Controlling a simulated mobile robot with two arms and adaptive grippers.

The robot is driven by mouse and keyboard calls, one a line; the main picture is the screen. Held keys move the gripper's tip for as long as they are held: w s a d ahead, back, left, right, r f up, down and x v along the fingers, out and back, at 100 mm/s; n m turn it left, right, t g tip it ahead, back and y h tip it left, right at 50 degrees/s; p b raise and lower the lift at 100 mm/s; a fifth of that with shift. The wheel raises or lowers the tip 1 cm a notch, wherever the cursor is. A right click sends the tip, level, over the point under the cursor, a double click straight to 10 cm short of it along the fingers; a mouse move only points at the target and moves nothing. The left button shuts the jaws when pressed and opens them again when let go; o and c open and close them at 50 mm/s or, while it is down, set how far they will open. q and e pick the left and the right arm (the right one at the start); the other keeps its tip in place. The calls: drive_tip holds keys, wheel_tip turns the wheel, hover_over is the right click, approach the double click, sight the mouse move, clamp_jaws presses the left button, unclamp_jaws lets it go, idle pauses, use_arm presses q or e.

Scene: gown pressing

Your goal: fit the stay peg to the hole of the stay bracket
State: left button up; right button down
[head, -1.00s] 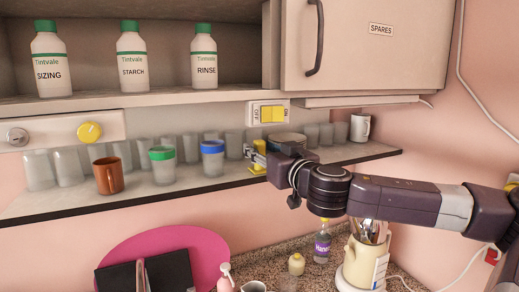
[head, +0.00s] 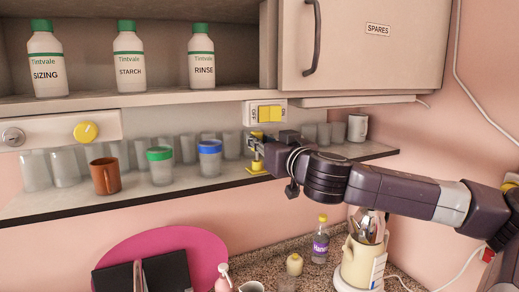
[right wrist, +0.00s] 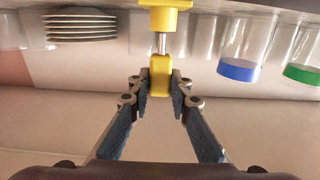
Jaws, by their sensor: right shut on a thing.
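The stay peg (right wrist: 160,76) is a yellow block with a bare metal shaft. My right gripper (right wrist: 160,84) is shut on its yellow part. In the head view the gripper (head: 257,143) holds the peg upright over the shelf. The stay bracket (right wrist: 164,18) is a yellow piece at the top of the right wrist view, which is upside down. In the head view the bracket (head: 258,170) stands near the shelf's front edge, below the gripper. The shaft reaches to the bracket; I cannot tell whether its tip is in the hole. My left gripper is out of view.
A blue-rimmed cup (head: 210,160), a green-rimmed cup (head: 160,167) and a brown mug (head: 105,176) stand left along the shelf (head: 215,184). A yellow switch (head: 270,113) is on the wall above.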

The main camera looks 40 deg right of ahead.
drive_tip(key=shift+r, duration=0.75)
drive_tip(key=b+v, duration=0.8)
drive_tip(key=v, duration=1)
drive_tip(key=shift+f, duration=0.1)
drive_tip(key=c, duration=2.4)
unclamp_jaws()
clamp_jaws()
drive_tip(key=shift+d, duration=0.1)
